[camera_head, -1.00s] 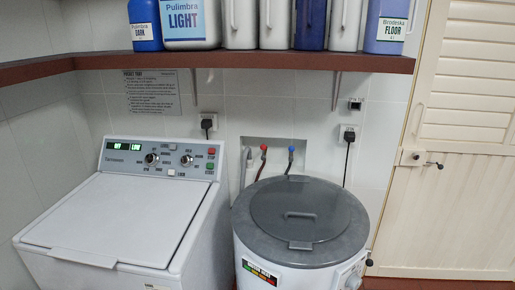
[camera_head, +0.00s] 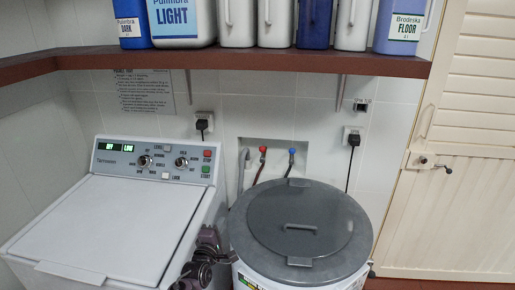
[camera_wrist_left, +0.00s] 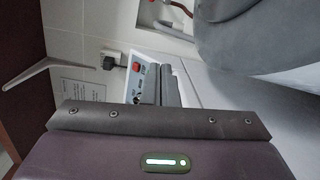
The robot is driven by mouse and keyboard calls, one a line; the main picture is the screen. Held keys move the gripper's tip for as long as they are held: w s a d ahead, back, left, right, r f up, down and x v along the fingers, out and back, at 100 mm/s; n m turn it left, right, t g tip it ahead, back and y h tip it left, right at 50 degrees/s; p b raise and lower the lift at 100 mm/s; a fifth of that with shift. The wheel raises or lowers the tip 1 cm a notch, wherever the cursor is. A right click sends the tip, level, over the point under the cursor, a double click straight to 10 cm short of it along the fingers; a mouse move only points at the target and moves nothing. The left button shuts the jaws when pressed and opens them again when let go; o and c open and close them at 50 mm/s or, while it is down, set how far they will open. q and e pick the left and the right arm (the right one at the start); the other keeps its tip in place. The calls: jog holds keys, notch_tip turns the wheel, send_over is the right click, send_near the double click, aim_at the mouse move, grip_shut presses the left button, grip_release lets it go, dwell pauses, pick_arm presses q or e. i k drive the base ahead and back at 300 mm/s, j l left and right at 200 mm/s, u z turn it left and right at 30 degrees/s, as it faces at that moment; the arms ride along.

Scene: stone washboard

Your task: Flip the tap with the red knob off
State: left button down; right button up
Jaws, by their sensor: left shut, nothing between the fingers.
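The tap with the red knob (camera_head: 263,149) sits in a wall recess (camera_head: 246,141) behind the gap between the washing machine and the round dryer. A hose runs down from it. A second tap with a blue knob (camera_head: 292,151) is to its right. My left gripper (camera_head: 207,252) is at the bottom of the head view, in front of the gap, well below and nearer than the red knob, touching neither tap. It is shut and empty. The left wrist view shows part of the recess (camera_wrist_left: 163,20) at the top, but no clear knob. My right gripper is out of view.
The washing machine (camera_head: 100,225) is left of my gripper. The round dryer with its grey lid (camera_head: 300,222) is close on its right. A shelf (camera_head: 250,62) with several bottles overhangs the recess. Plugs (camera_head: 202,125) are on the wall. A cream door (camera_head: 470,190) is at right.

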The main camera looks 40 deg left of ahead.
aim_at(262, 149)
jog(key=i+j, duration=0.35)
jog(key=i, duration=0.15)
jog(key=i+j, duration=0.4)
jog(key=i, duration=0.1)
